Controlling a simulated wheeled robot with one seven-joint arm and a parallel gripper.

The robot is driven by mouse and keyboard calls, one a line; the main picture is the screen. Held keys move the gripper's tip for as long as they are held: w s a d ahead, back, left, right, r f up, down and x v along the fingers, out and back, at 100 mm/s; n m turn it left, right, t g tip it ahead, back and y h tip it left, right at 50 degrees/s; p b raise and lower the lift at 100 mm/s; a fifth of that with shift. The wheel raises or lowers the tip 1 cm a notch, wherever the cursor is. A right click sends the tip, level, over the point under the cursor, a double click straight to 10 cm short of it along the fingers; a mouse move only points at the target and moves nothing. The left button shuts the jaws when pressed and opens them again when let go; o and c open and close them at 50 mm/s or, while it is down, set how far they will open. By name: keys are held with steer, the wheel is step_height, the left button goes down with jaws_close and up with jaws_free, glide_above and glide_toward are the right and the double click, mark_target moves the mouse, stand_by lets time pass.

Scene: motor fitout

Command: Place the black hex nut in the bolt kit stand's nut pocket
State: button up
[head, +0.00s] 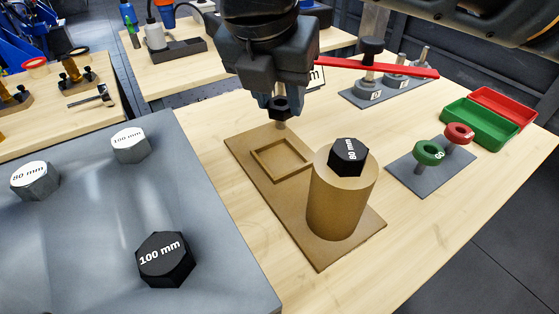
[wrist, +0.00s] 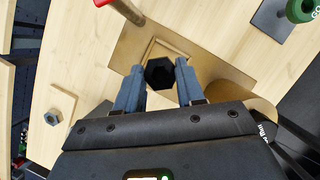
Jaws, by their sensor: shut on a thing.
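My gripper (head: 281,108) is shut on a black hex nut (head: 281,112) and holds it in the air above the far end of the bolt kit stand. The stand (head: 345,248) is a tan board with a raised square frame, the nut pocket (head: 276,160), and a tan cylinder (head: 338,212) bearing a black bolt marked 80 mm (head: 349,156). In the wrist view, the nut (wrist: 159,72) sits between the two blue-grey fingertips (wrist: 160,75), with the square pocket (wrist: 168,48) partly hidden behind it. The nut is apart from the stand.
A grey tray (head: 75,225) at left holds a black 100 mm bolt (head: 164,260) and grey bolts (head: 130,144). At right are a dark plate with green and red rings (head: 428,153), and green and red bins (head: 480,124). A red bar (head: 375,68) extends behind my gripper.

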mark_target(283, 157)
step_height(283, 157, down, 9)
steer(key=shift+b, duration=0.5)
steer(key=shift+f, duration=0.2)
steer(key=o, duration=0.8)
steer(key=p+v, duration=0.1)
steer(key=v, duration=1.1)
steer(key=shift+r+p, duration=0.25)
steer(key=shift+p, duration=0.05)
steer(key=shift+w, duration=0.1)
